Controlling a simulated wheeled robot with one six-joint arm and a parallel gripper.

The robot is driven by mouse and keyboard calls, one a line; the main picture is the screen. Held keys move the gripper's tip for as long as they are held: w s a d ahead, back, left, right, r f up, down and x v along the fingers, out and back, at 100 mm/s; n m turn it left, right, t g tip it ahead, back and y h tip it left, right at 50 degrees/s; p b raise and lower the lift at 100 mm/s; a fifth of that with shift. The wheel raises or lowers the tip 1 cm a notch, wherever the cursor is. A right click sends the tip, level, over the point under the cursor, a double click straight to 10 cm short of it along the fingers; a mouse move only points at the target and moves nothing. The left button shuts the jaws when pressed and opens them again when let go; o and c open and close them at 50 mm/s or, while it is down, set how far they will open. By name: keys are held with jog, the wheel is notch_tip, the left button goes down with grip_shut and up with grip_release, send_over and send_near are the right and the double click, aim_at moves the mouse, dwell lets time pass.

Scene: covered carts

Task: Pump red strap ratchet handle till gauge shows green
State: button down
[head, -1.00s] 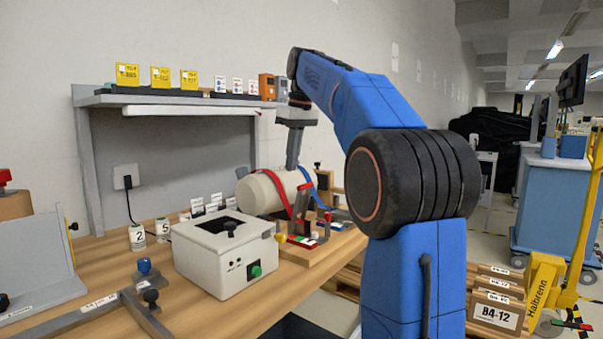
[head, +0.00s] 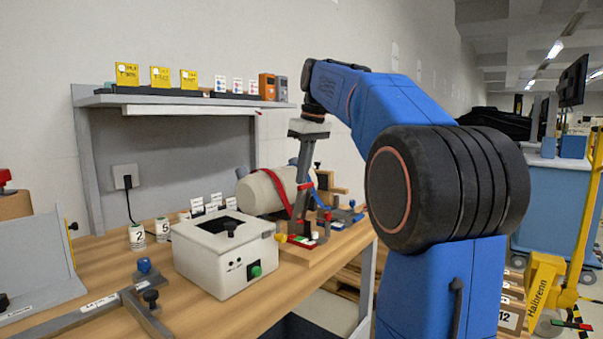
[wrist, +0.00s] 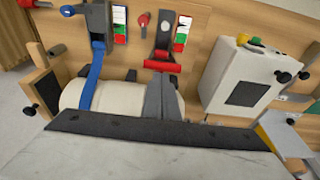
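The red strap (head: 274,192) wraps a cream cylinder (head: 258,193) on a wooden stand. Its ratchet, with a red handle bar (wrist: 162,66), sits beside the cylinder in the wrist view. The gauge strip (wrist: 182,34) beside that ratchet shows red, white and green bands; I cannot make out a reading. My gripper (wrist: 161,78) reaches down over the cylinder, its fingers together as one narrow grey piece. The fingertips are right beside the red bar; whether they touch it is unclear. In the head view my gripper (head: 303,180) covers part of the ratchet.
A blue strap (wrist: 92,75) with its own ratchet and gauge (wrist: 120,25) lies alongside. A white box (head: 225,255) with a green button stands on the bench close to the stand. A shelf (head: 180,100) is behind, and a wooden upright (wrist: 42,92) stands at the cylinder's end.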

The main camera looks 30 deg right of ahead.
aim_at(308, 185)
jog(key=shift+s+d+f+t+y, duration=0.15)
jog(key=shift+s+d+t+y, duration=0.1)
jog(key=shift+s+t, duration=0.35)
jog(key=shift+s+d+f+t+y, duration=0.15)
jog(key=shift+s+d+t, duration=0.2)
jog(key=shift+s, duration=0.45)
jog(key=shift+a, duration=0.1)
jog(key=shift+r, duration=0.1)
